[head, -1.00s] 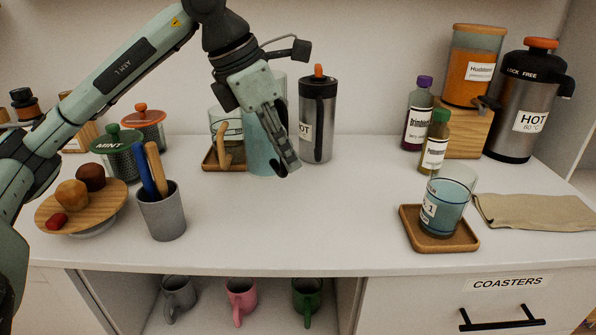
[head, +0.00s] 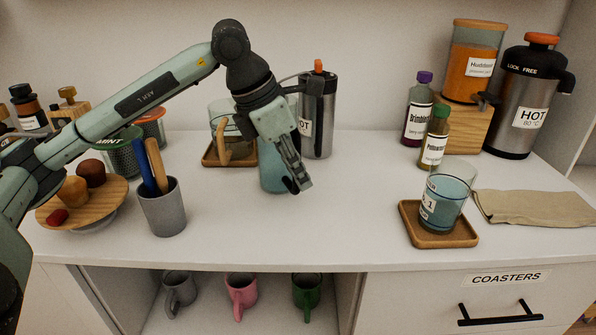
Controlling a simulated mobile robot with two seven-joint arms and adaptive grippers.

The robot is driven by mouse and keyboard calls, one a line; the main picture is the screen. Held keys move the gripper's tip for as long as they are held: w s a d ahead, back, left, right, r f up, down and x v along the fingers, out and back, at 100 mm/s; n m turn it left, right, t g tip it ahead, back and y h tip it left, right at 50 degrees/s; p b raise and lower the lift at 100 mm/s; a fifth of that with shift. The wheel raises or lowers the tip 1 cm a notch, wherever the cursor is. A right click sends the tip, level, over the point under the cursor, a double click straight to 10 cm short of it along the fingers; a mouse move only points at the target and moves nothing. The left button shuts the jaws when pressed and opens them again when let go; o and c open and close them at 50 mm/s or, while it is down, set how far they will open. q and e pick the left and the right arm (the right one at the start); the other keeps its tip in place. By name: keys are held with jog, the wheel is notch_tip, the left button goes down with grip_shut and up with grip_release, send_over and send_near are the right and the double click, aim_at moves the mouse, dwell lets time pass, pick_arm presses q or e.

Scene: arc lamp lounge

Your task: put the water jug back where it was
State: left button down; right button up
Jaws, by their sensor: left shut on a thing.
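The water jug (head: 271,174), a clear vessel with blue-green water, stands at the middle of the counter or just above it; I cannot tell if its base touches. My left gripper (head: 294,172) is in front of it and shut on it, and my wrist hides much of its upper part. Behind it to the left, a square wooden tray (head: 212,160) holds a clear glass vessel with a wooden handle (head: 222,143). At the right, a glass of blue water (head: 447,197) with a label stands on a wooden coaster (head: 447,239). My right gripper is out of view.
A steel HOT flask (head: 319,120) stands close behind the jug. A grey utensil cup (head: 163,210) and a wooden stand with food (head: 100,205) are at the left. Bottles (head: 417,112) and a cloth (head: 535,208) are at the right. The front middle of the counter (head: 310,235) is clear.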

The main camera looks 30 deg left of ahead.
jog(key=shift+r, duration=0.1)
pick_arm(q)
jog(key=c, duration=1.6)
grip_release()
jog(key=shift+o, duration=0.2)
jog(key=shift+f, duration=0.1)
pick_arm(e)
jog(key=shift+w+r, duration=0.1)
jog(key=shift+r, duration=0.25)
